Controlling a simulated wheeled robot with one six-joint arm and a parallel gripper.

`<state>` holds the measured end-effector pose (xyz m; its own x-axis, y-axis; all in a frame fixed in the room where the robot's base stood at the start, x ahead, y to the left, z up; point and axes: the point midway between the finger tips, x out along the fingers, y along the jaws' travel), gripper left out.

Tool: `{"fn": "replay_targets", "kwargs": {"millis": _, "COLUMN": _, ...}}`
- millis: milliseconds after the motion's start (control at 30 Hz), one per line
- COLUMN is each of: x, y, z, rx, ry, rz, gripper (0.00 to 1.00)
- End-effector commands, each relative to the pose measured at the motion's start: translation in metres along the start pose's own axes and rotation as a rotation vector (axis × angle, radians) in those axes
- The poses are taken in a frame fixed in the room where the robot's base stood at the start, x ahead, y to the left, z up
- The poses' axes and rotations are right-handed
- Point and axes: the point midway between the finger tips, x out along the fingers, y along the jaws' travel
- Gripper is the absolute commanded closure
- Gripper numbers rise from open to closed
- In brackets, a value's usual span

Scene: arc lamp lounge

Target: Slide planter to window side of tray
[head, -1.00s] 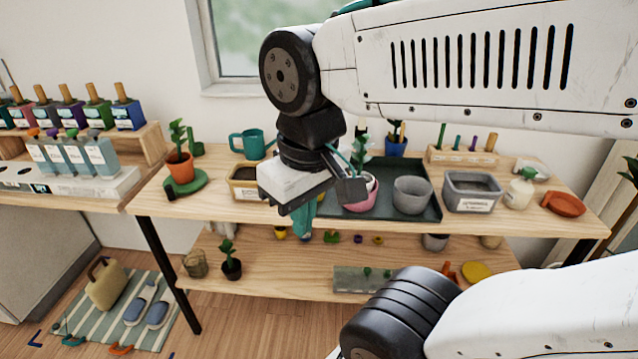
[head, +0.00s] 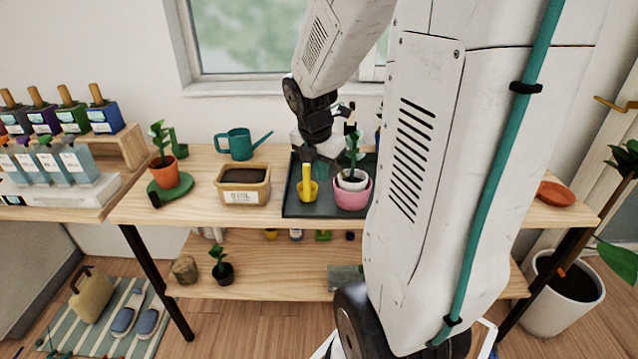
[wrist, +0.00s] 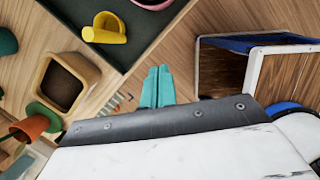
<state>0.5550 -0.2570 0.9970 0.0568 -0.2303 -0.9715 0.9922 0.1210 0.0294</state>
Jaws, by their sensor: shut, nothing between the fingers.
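The dark green tray (head: 292,207) lies on the wooden table below the window. A pink pot (head: 350,197) with a white pot and a green plant in it stands upright on the tray. A yellow scoop-like thing (head: 307,190) stands to its left on the tray. My gripper (head: 321,170) appears over the tray between these two in the head view. Its teal fingers (wrist: 158,86) are together and empty in the wrist view, where the tray (wrist: 108,48) and yellow thing (wrist: 105,30) show at the top. My arm hides the tray's right part.
A tan planter box (head: 244,186) and teal watering can (head: 240,144) stand left of the tray. A potted plant on a green saucer (head: 172,190) is farther left, and an orange dish (head: 556,194) sits at right. The window (head: 270,40) is behind the table.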

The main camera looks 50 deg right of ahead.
Motion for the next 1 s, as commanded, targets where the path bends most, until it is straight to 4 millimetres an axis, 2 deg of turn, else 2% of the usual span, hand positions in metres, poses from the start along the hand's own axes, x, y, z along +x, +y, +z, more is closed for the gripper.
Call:
{"fn": "replay_targets", "kwargs": {"millis": 100, "x": 0.012, "y": -0.001, "z": 0.011, "rx": -0.080, "ry": -0.004, "rz": -0.006, "gripper": 1.00}}
{"fn": "replay_targets", "kwargs": {"millis": 267, "x": 0.027, "y": -0.002, "z": 0.013, "rx": -0.106, "ry": -0.004, "rz": -0.008, "gripper": 1.00}}
{"fn": "replay_targets", "kwargs": {"millis": 700, "x": 0.113, "y": -0.003, "z": 0.013, "rx": -0.104, "ry": -0.002, "rz": -0.009, "gripper": 1.00}}
{"fn": "replay_targets", "kwargs": {"millis": 833, "x": 0.118, "y": 0.000, "z": 0.034, "rx": -0.100, "ry": -0.006, "rz": -0.005, "gripper": 1.00}}
{"fn": "replay_targets", "kwargs": {"millis": 1000, "x": 0.121, "y": 0.002, "z": 0.049, "rx": -0.101, "ry": -0.006, "rz": -0.005, "gripper": 1.00}}
